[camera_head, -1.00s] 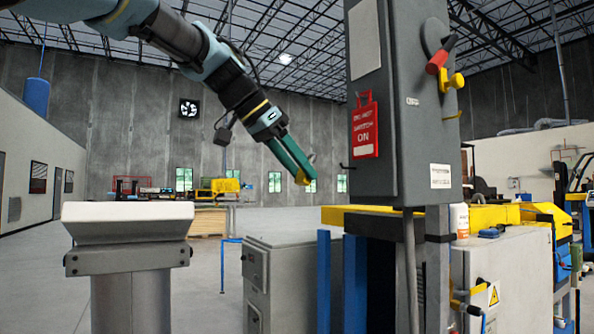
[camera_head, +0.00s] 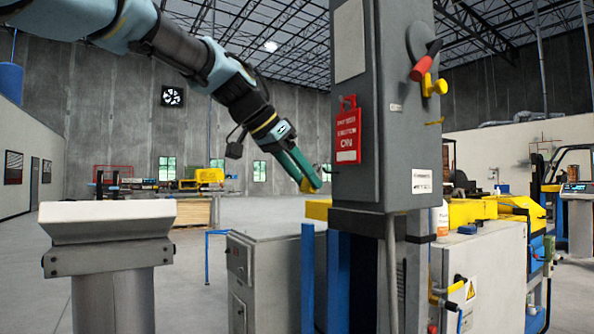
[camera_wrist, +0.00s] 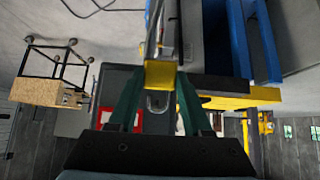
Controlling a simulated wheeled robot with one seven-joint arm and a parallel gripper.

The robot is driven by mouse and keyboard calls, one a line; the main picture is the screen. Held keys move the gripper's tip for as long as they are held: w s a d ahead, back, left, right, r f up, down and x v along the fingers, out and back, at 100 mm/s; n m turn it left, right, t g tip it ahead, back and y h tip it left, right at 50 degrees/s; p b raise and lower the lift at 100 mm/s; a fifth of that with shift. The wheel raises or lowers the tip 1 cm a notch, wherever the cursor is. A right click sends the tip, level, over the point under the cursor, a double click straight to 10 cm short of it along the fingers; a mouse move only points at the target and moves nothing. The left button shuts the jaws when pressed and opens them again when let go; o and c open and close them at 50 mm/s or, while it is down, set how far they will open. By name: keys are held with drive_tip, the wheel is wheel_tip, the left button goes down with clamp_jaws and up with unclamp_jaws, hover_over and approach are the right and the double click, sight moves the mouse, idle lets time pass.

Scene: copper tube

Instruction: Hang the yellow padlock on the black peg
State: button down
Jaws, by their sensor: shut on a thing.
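My gripper (camera_head: 305,182), with green fingers, points down and right, just left of the grey switch cabinet. It is shut on the yellow padlock (camera_head: 309,187), whose body is largely covered by the fingers in the head view. In the wrist view the padlock (camera_wrist: 160,73) sits between the fingertips, with its metal shackle (camera_wrist: 157,101) on the near side of the yellow body. The black peg (camera_head: 327,168) seems to be a small dark stub at the cabinet's left side, close to the padlock. Contact between them cannot be made out; the padlock looks apart from it.
Blue posts (camera_head: 308,275) and a grey box (camera_head: 270,260) stand below. Open floor lies left of the cabinet.

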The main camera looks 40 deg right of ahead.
drive_tip(key=shift+s+d+p, duration=0.1)
drive_tip(key=shift+d+p, duration=0.8)
drive_tip(key=shift+d, duration=0.35)
drive_tip(key=shift+x, duration=0.9)
drive_tip(key=shift+c, duration=1.3)
unclamp_jaws()
drive_tip(key=shift+d, duration=0.1)
drive_tip(key=b+v, duration=0.2)
drive_tip(key=v, duration=0.8)
drive_tip(key=shift+a+r+b, duration=0.25)
drive_tip(key=shift+r+b, duration=0.05)
drive_tip(key=shift+r, duration=0.05)
